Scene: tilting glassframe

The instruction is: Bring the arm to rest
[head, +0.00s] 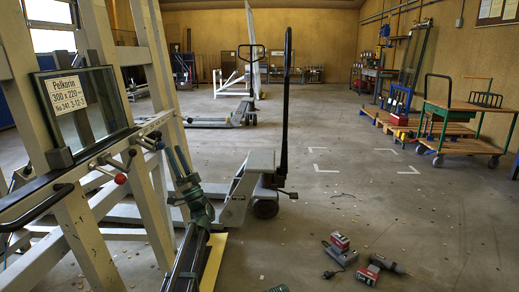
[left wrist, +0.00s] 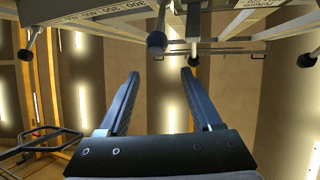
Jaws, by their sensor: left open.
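My left gripper (head: 176,152) is raised beside the white tilting frame (head: 87,235), just right of its clamp rail. In the left wrist view its two fingers (left wrist: 160,75) are spread apart with nothing between them. The glass pane (head: 90,105) with a paper label stands upright on the frame's ledge, at the left of the head view. A lever with a red knob (head: 120,178) sits below the pane. In the left wrist view a dark round knob (left wrist: 157,42) hangs just beyond the fingertips, seemingly apart from them. My right gripper is not in view.
A pallet truck (head: 248,190) with a tall black handle stands right of my left arm. Red and grey power tools (head: 342,253) lie on the floor at lower right. A green-framed cart (head: 465,108) stands at the far right. The middle floor is mostly clear.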

